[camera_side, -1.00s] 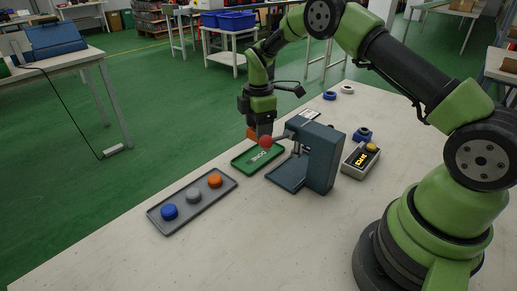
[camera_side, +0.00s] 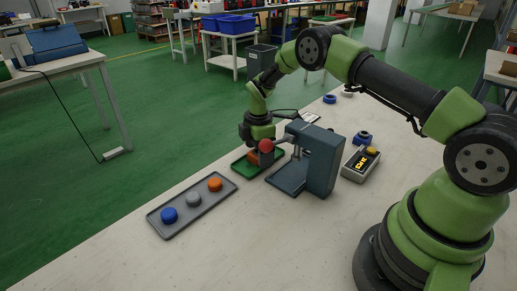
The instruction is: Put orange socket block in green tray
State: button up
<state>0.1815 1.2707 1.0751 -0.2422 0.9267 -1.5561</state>
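The orange socket block (camera_side: 254,158) is low at the green tray (camera_side: 240,167), over its middle; whether it touches the tray floor cannot be told. My gripper (camera_side: 263,152) points down over the tray, with the block between its fingers. The tray lies flat on the table, left of the press.
A grey tray (camera_side: 178,219) with blue, grey and orange round pieces lies front left. The front table is clear.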

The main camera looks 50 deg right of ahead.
notch_tip(320, 180, up, 12)
jog(key=r, duration=0.1)
jog(key=s+a+r+m+t, duration=0.2)
jog(key=s+a+r+m, duration=0.15)
jog(key=r, duration=0.35)
jog(key=s+a+r+m+t, duration=0.1)
jog(key=s+a+r+m, duration=0.1)
jog(key=s+r+m, duration=0.45)
jog(key=s+a+r+m+t+y, duration=0.1)
jog(key=s+a+m+t, duration=0.1)
jog(key=s, duration=0.6)
jog(key=s+a+r+m+t+y, duration=0.1)
jog(key=s+a+r+m+t, duration=0.1)
jog(key=s+m, duration=0.3)
jog(key=s, duration=0.3)
jog(key=shift+s+a+r, duration=0.15)
jog(key=shift+s+a, duration=0.1)
jog(key=shift+a, duration=0.1)
dwell(0.5)
